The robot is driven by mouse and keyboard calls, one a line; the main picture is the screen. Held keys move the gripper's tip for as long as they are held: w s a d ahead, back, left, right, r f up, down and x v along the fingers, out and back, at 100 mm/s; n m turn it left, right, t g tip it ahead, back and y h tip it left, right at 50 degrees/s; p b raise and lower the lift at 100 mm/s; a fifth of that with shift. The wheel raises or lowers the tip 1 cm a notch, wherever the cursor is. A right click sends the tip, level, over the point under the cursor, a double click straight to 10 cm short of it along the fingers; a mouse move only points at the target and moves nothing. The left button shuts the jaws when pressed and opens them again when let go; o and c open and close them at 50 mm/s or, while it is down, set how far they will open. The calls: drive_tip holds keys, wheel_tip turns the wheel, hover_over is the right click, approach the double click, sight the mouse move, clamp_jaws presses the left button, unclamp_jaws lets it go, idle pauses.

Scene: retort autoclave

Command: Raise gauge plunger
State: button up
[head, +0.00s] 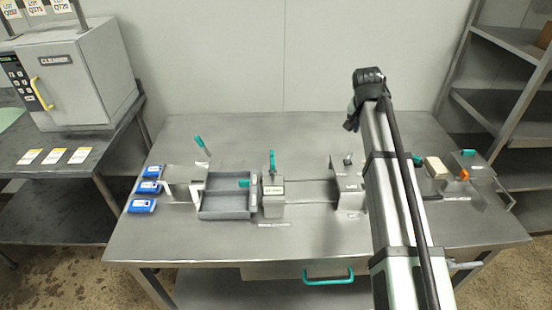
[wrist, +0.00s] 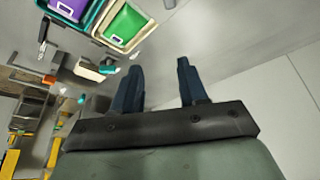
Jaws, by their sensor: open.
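My gripper (wrist: 158,80) shows in the wrist view with its two dark blue fingers apart and nothing between them. In the head view my arm rises over the right half of the bench, and I cannot make out the fingers there. I cannot tell for sure which part is the gauge plunger. A grey block with a teal upright lever (head: 272,163) and a pale label stands mid-bench. A grey metal fixture with a small dark knob (head: 348,160) stands right of it, just left of my arm. My gripper touches neither of them in these views.
A grey tray (head: 226,214) and blue boxes (head: 142,206) sit on the left of the bench. A cream block (head: 437,167) and an orange knob (head: 463,175) are right of my arm. In the wrist view, a green pouch (wrist: 124,24) lies in a tray.

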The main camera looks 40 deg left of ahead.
drive_tip(key=s+a+r+n+g, duration=0.2)
drive_tip(key=s+a+r+n, duration=0.15)
drive_tip(key=s+a, duration=0.75)
wheel_tip(320, 180, up, 4)
drive_tip(key=n+g, duration=0.3)
hover_over(273, 161)
wheel_tip(273, 161, down, 14)
drive_tip(key=shift+r, duration=0.1)
clamp_jaws()
